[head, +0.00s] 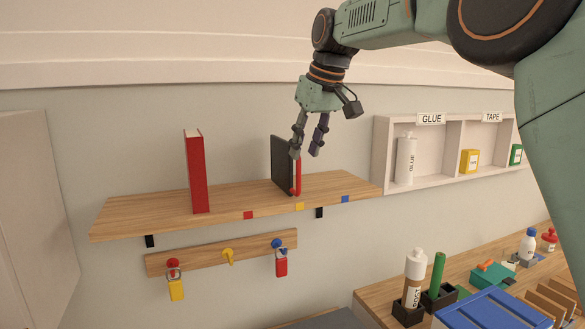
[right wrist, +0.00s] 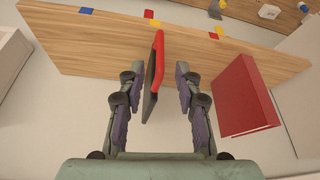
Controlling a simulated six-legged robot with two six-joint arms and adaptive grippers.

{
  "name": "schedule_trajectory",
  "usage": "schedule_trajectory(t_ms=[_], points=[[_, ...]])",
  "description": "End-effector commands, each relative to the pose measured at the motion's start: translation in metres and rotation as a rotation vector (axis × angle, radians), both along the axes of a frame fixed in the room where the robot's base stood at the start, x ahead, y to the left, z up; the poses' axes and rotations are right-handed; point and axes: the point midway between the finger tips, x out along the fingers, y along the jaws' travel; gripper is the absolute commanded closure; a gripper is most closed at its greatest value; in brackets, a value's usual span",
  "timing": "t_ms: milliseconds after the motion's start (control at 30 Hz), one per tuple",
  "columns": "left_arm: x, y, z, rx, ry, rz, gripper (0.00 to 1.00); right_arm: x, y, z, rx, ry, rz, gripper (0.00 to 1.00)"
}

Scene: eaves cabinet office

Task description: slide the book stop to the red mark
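The book stop (head: 282,165) is a dark upright plate with a red front piece, standing on the wooden shelf (head: 240,201) just behind the yellow mark (head: 299,206). The red mark (head: 248,215) is on the shelf's front edge, left of the stop. My right gripper (head: 305,154) is open at the stop. In the right wrist view, the gripper (right wrist: 157,73) has its fingers either side of the stop (right wrist: 154,65), with a visible gap on both sides. My left gripper is not in view.
A red book (head: 196,172) stands on the shelf left of the red mark. A blue mark (head: 345,199) is on the right part of the shelf edge. A hook rail (head: 205,258) hangs below. A white cubby (head: 383,160) is on the wall at right.

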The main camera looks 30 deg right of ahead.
Motion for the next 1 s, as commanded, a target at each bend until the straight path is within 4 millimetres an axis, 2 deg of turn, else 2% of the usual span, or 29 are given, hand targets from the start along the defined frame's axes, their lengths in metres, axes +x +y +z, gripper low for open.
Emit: schedule_trajectory(t_ms=[300, 500, 867, 1000], points=[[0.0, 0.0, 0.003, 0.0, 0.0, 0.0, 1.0, 0.015, 0.002, -0.044, 0.001, 0.003, -0.005, 0.66], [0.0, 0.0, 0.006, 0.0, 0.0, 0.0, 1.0, 0.025, 0.003, -0.065, 0.001, 0.001, -0.003, 0.66], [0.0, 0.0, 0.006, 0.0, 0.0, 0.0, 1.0, 0.03, 0.002, -0.071, 0.001, -0.001, -0.001, 0.66], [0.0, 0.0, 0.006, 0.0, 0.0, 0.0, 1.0, 0.03, 0.002, -0.071, 0.001, -0.001, -0.001, 0.76]])
